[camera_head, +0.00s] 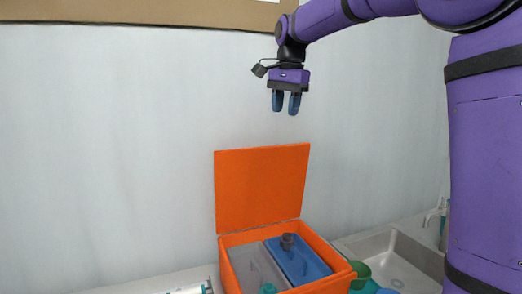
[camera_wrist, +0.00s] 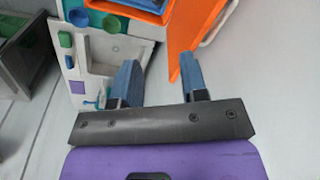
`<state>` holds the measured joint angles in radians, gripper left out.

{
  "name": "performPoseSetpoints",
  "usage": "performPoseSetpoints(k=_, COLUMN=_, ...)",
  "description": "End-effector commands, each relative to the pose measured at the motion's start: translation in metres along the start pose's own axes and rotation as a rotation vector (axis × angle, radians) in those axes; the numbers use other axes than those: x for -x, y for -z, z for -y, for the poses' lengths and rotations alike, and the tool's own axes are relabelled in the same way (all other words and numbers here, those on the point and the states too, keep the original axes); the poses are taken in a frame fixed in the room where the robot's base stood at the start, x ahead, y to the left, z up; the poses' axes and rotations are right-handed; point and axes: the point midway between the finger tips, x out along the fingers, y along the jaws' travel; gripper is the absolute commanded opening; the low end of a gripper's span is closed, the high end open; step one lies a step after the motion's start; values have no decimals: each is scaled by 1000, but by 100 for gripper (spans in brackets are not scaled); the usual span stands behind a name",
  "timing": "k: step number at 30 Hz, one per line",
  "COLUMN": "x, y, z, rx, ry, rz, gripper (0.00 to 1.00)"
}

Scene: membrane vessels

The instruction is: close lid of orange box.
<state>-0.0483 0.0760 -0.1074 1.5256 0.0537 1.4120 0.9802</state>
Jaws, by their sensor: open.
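The orange box (camera_head: 327,248) stands on the counter at the lower middle of the head view, with its lower part cut off by the frame. Its orange lid (camera_head: 262,188) stands upright, open, along the back edge. In the wrist view the lid (camera_wrist: 190,38) shows edge-on at the upper right, and part of the box (camera_wrist: 140,8) shows at the top. My gripper (camera_head: 286,103) hangs above the lid with its blue fingers pointing down. It is open and empty, apart from the lid. Its fingers also show in the wrist view (camera_wrist: 163,80).
Inside the box are a grey block (camera_head: 252,265) and a blue block (camera_head: 297,262) with a dark knob. A sink (camera_head: 400,260) lies to the right, with a green bowl (camera_head: 360,270) between. A plain wall (camera_head: 110,130) stands behind. The air around my gripper is clear.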

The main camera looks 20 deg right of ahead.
Motion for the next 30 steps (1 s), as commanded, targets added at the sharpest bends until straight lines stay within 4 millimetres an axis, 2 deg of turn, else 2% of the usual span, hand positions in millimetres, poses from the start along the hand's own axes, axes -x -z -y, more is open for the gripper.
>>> performPoseSetpoints(k=1, x=-5, y=10, z=17, rx=-50, ry=-19, rz=7, gripper=40)
performPoseSetpoints(k=9, x=-32, y=50, z=88, rx=-326, ry=-110, rz=21, gripper=40)
performPoseSetpoints(k=15, x=-54, y=66, z=122, rx=-473, ry=-163, rz=15, gripper=40)
performPoseSetpoints(k=20, x=-62, y=71, z=133, rx=-524, ry=-181, rz=11, gripper=40)
performPoseSetpoints(k=25, x=-73, y=71, z=132, rx=-533, ry=-184, rz=10, gripper=40)
performPoseSetpoints(k=30, x=-98, y=69, z=127, rx=-532, ry=-185, rz=11, gripper=40)
